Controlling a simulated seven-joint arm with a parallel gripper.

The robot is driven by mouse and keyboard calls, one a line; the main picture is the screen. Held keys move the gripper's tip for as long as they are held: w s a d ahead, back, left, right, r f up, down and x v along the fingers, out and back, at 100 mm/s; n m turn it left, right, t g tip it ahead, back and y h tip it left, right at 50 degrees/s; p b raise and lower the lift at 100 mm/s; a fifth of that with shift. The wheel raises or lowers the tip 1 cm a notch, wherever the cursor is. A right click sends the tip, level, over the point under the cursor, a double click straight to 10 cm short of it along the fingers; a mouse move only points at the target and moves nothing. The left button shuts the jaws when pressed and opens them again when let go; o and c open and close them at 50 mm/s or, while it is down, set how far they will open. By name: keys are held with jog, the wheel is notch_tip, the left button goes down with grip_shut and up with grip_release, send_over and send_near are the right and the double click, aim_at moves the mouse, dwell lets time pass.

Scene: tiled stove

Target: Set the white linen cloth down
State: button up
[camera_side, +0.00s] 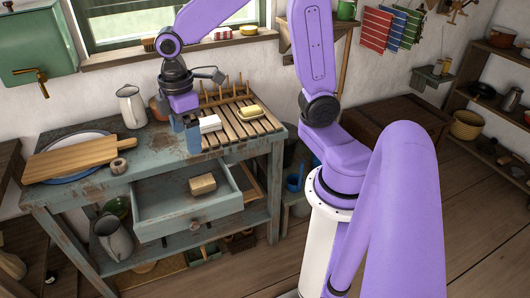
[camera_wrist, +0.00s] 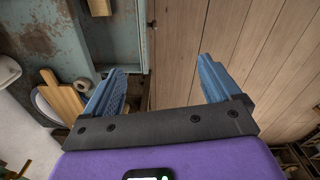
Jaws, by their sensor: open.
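A small white block-like item (camera_side: 209,123), perhaps the folded linen cloth, lies at the left end of the slatted wooden rack (camera_side: 240,123) on the worn blue table. I cannot tell its material. My gripper (camera_side: 193,136) is just left of it in the side view, pointing down near the table's front edge, with its fingers partly hard to make out. In the wrist view my gripper (camera_wrist: 161,68) has its two blue fingers wide apart, with nothing between them. The white item cannot be made out in the wrist view.
An open drawer (camera_side: 168,208) below holds a tan block (camera_side: 202,184). A yellow item (camera_side: 251,112) sits on the rack. A cutting board (camera_side: 72,158) and a plate lie at the left, with a white jug (camera_side: 131,107) behind. Upright pegs line the rack's back.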

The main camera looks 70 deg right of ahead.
jog(key=s+n, duration=0.1)
jog(key=s, duration=1.8)
jog(key=shift+f, duration=0.4)
jog(key=shift+a, duration=0.1)
jog(key=shift+c, duration=0.4)
